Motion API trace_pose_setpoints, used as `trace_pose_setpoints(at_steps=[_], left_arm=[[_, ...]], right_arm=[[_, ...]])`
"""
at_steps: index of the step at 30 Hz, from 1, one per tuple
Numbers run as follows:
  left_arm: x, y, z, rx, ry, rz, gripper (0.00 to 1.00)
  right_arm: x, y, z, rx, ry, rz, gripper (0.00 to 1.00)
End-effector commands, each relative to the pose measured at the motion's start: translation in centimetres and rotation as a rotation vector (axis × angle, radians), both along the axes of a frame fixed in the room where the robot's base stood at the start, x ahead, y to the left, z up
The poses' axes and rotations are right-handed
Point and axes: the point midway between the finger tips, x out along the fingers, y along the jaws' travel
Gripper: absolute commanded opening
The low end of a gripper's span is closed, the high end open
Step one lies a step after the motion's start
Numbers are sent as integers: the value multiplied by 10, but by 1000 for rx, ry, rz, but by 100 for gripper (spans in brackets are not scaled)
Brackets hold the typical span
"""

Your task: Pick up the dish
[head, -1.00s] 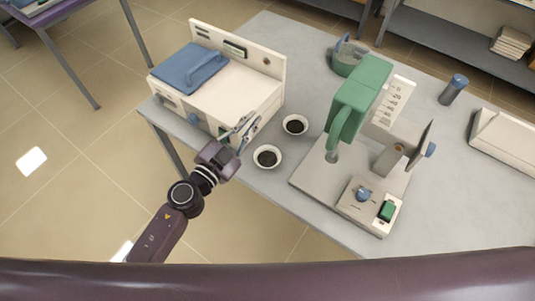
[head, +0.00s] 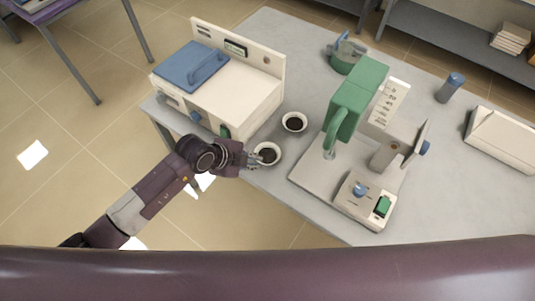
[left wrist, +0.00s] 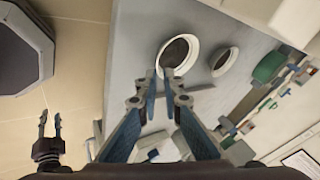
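Two small white dishes with dark contents stand on the grey table. The front dish (head: 268,146) is at my left gripper (head: 257,160); the other dish (head: 294,122) stands behind it. In the left wrist view the fingertips of my left gripper (left wrist: 160,73) are apart, with the near rim of the front dish (left wrist: 193,52) at or between them. I cannot tell whether they touch it. The other dish shows to its right (left wrist: 224,62). What appears to be my right gripper (left wrist: 50,122) shows small at the left of the wrist view, its two prongs apart.
A cream muffle furnace (head: 238,92) with a blue lid-like part (head: 190,66) stands left of the dishes. A green and grey stand device (head: 352,105) is close on the right.

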Motion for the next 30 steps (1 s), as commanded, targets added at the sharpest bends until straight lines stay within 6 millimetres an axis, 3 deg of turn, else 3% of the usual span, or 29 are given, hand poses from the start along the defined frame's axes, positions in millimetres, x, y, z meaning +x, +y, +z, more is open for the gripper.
trace_pose_setpoints(at_steps=[7,18,28,30], left_arm=[[4,-6,-10,0,1,-2,7],[17,-23,-43,-1,0,-2,7],[19,-25,-47,-2,0,-2,7],[19,-25,-47,-1,0,-2,1]], right_arm=[[1,2,6,3,-1,1,30],[1,10,14,12,-3,2,30],[2,8,14,9,-4,2,30],[2,7,14,8,-4,3,30]])
